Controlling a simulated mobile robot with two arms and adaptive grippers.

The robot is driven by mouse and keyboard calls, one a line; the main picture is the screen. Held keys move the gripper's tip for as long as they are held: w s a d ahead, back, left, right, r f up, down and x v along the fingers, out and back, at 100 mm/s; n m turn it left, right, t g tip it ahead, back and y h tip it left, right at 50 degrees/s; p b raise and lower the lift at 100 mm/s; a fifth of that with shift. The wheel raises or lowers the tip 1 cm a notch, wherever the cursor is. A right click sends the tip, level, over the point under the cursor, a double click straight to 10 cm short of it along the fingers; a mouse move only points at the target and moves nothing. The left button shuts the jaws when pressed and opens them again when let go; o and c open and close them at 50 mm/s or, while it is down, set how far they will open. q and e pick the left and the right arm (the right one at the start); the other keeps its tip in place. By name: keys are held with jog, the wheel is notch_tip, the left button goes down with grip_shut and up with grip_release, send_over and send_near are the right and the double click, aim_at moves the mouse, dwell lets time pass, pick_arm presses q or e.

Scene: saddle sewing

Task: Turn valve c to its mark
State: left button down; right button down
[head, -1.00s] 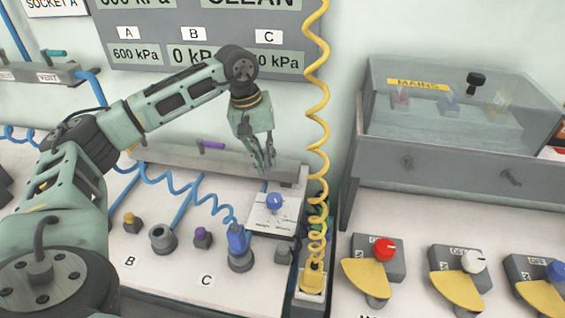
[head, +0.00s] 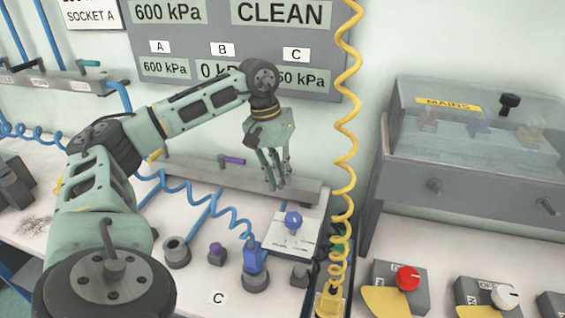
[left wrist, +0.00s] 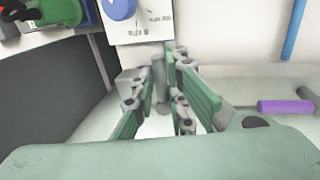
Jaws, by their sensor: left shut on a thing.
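My left gripper (head: 274,182) is at the rail, right of the purple handle and behind a white plate (head: 280,240) with a blue knob (head: 293,219). In the left wrist view its fingers (left wrist: 168,85) are around a grey post-like part (left wrist: 158,75). The fingers partly hide this part. My right gripper is not in view.
A yellow coiled hose (head: 346,120) hangs just right of the left gripper. A blue plug (head: 254,258) with a coiled hose stands in front. A clear-lidded mains box (head: 470,125) is at the right. The wall board (head: 190,30) has a partly hidden C reading.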

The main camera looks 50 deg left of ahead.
pick_arm(q)
jog(key=c, duration=1.8)
grip_release()
jog(key=shift+w+r, duration=0.1)
jog(key=shift+r, duration=0.05)
jog(key=shift+o, duration=0.2)
notch_tip(320, 180, up, 12)
jog(key=s+a, duration=0.1)
jog(key=a, duration=0.1)
jog(key=shift+f, duration=0.2)
jog(key=shift+s, duration=0.1)
